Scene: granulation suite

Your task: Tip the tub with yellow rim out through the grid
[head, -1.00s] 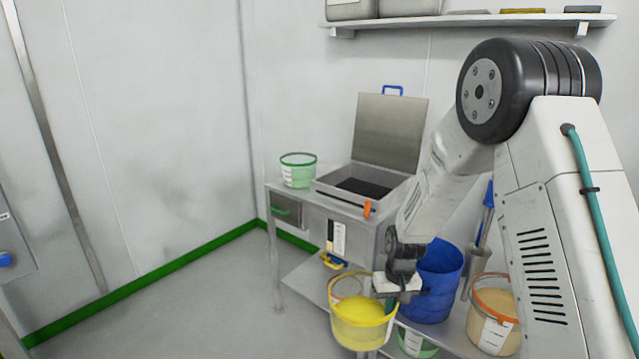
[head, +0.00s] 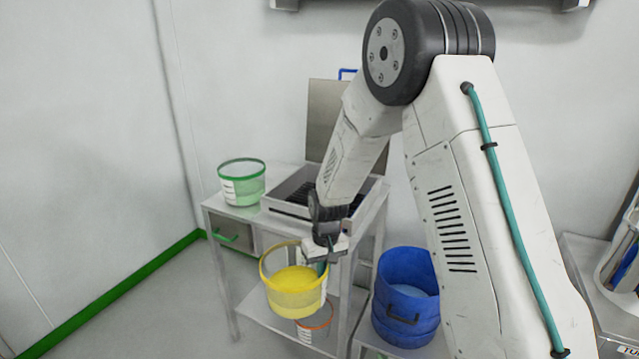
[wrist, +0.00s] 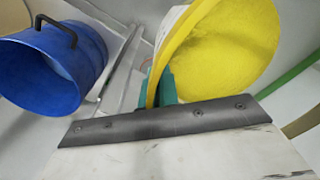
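The tub with yellow rim (head: 292,303) is a clear tub holding yellow powder. My gripper (head: 322,262) is shut on its near right rim and holds it upright in the air, in front of the steel table. In the wrist view the tub (wrist: 225,50) fills the upper right, with the green fingers of my gripper (wrist: 162,88) at its wall. The grid (head: 300,192) is dark and lies inside an open steel hopper box (head: 287,208) on the table top, behind the tub. The hopper's lid (head: 325,118) stands raised. My arm hides part of the box and grid.
A green-rimmed tub (head: 242,187) stands on the table left of the hopper. An orange-rimmed tub (head: 314,326) is low behind the held tub. A blue drum (head: 405,297) stands at right, also in the wrist view (wrist: 50,70). Floor at left is clear.

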